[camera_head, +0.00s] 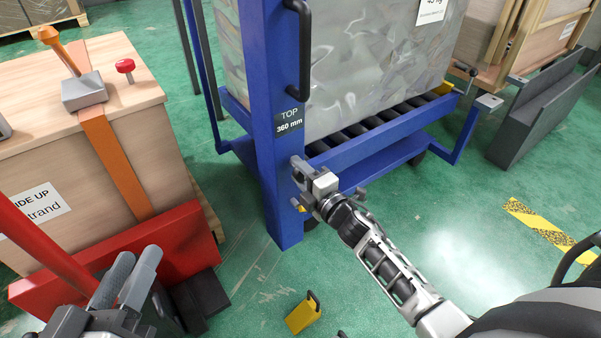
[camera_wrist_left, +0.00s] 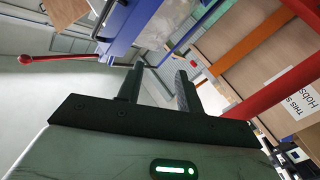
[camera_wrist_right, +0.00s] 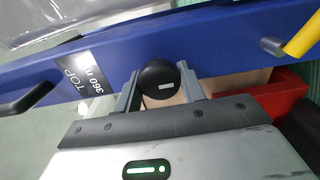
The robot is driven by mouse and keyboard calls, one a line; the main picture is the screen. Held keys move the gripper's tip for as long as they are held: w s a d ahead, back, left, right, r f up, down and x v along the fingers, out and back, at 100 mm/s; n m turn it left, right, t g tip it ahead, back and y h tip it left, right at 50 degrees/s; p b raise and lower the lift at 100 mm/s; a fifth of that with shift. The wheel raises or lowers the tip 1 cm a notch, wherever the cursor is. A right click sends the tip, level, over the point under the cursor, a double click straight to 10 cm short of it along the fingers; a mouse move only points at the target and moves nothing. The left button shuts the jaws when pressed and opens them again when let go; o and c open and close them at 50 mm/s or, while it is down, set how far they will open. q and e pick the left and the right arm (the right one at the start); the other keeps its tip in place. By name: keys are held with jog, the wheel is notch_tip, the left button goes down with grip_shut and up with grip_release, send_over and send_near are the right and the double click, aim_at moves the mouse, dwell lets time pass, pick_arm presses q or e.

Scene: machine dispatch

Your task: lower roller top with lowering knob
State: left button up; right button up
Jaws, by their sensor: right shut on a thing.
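The blue cart post (camera_head: 262,130) carries a label (camera_head: 289,121) reading "TOP 360 mm". The roller top (camera_head: 350,137) shows dark rollers under a large wrapped grey block. My right gripper (camera_head: 302,172) is at the post, below the label. In the right wrist view its fingers are shut on a round black knob (camera_wrist_right: 159,79) that stands out from the post. The knob is hidden in the head view. My left gripper (camera_head: 127,278) is at the lower left, away from the post. Its two fingers are apart and empty in the left wrist view (camera_wrist_left: 160,88).
A wooden crate (camera_head: 165,150) with an orange strap and a red panel (camera_head: 165,250) stand left of the post. A black handle (camera_head: 305,50) is higher on the post. A grey rail (camera_head: 540,110) stands at right.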

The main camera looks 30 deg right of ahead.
pick_arm(q)
jog(key=shift+f, duration=0.1)
pick_arm(e)
jog(key=o, duration=1)
jog(key=shift+c, duration=0.2)
jog(key=shift+s, duration=0.1)
pick_arm(q)
jog(key=p, duration=0.1)
jog(key=f+y+p, duration=0.1)
jog(key=g+p, duration=0.1)
jog(key=shift+s+a+f+m+p, duration=0.3)
jog(key=shift+f+m+p, duration=0.1)
pick_arm(e)
jog(key=s+d, duration=0.2)
jog(key=s, duration=1.3)
jog(key=shift+s, duration=0.35)
jog(key=shift+d, duration=0.1)
